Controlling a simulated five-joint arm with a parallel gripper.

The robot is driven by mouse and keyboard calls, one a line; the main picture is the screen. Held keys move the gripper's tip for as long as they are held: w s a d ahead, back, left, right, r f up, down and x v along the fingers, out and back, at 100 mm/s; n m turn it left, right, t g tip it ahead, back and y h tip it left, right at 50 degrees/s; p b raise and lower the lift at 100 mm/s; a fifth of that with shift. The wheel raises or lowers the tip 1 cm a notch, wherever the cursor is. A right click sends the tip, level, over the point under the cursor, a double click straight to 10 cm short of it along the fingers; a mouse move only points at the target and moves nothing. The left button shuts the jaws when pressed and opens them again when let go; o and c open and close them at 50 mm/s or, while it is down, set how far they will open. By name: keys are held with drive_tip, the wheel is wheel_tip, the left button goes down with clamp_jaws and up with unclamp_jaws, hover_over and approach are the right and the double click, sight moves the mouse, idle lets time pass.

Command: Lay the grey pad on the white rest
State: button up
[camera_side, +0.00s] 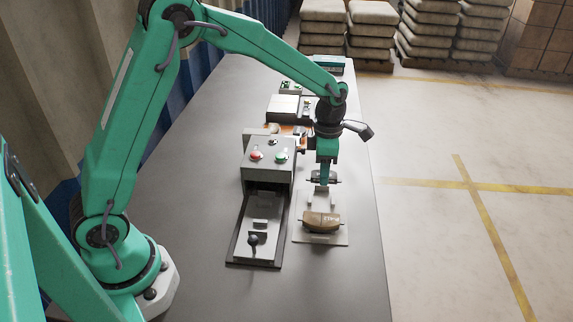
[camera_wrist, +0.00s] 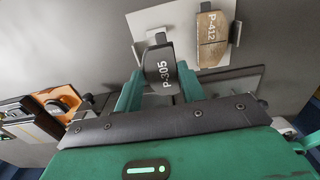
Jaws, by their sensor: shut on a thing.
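My gripper (camera_side: 324,178) is shut on the dark grey pad (camera_wrist: 160,68), which is marked P-305 in the wrist view. The fingers grip it from both sides. In the side view the pad is a small dark piece between the fingers, above the far end of the white rest (camera_side: 336,238). In the wrist view the pad overlaps the near left edge of the rest's plate (camera_wrist: 175,18), and I cannot tell whether it touches. A brown pad (camera_side: 321,221), marked P-412 in the wrist view (camera_wrist: 210,42), lies on the rest's near part.
A grey machine (camera_side: 268,158) with red and green buttons stands left of the rest, its slide (camera_side: 258,228) with a black knob reaching forward. An orange tray (camera_side: 298,130) and a white-topped box (camera_side: 283,107) lie behind. The grey table is clear in front.

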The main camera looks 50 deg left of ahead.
drive_tip(key=shift+f, duration=0.1)
drive_tip(key=shift+f, duration=3)
drive_tip(key=shift+f, duration=0.4)
drive_tip(key=o, duration=1.3)
drive_tip(key=shift+c, duration=0.2)
drive_tip(key=shift+r, duration=3.9)
drive_tip(key=shift+r, duration=0.1)
